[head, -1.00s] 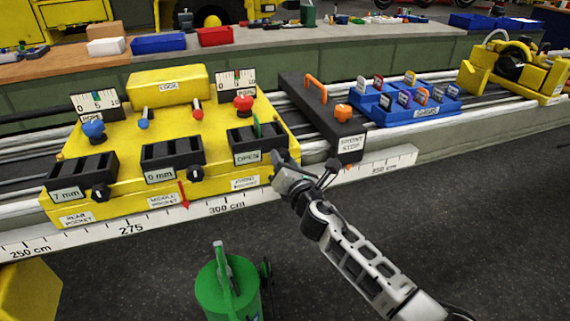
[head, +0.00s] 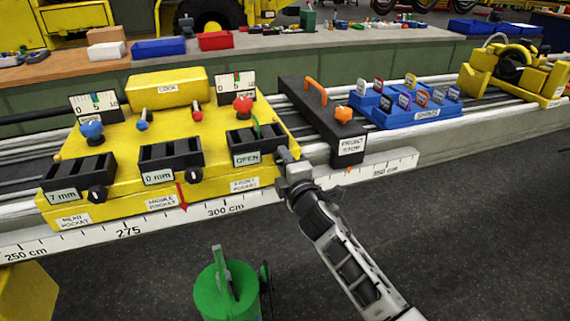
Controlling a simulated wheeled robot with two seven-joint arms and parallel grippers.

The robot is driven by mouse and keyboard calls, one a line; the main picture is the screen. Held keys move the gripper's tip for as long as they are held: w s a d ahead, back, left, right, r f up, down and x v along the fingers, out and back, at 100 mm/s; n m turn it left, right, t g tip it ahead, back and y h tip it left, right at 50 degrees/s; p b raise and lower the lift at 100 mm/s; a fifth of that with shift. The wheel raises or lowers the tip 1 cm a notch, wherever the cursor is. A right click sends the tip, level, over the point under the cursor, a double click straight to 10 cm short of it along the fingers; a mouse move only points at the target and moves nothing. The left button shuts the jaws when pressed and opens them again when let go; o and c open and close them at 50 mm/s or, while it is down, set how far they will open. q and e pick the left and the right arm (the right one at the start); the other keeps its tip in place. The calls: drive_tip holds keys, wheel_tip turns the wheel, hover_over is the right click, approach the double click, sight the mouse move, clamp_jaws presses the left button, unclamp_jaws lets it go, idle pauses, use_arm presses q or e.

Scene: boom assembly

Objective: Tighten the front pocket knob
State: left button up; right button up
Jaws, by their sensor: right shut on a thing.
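The front pocket (head: 246,158) is the rightmost black box on the yellow carriage (head: 215,178). Its label reads OPEN, and a thin green piece (head: 256,127) stands in it. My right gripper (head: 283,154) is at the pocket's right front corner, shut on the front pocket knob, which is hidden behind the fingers. The same kind of black knob shows on the middle pocket (head: 195,174) and on the rear pocket (head: 97,194). My left gripper is not in view.
The black front stop (head: 349,150) with an orange knob (head: 343,115) stands just right of the gripper. A blue shim tray (head: 410,117) is beyond it. A ruler rail (head: 150,227) runs below the carriage. A green can (head: 226,290) stands on the floor.

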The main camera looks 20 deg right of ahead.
drive_tip(key=shift+m+p, duration=1.6)
drive_tip(key=shift+m, duration=7.5)
drive_tip(key=o, duration=1)
drive_tip(key=s, duration=1.6)
drive_tip(key=shift+d+b, duration=0.25)
drive_tip(key=shift+b, duration=0.15)
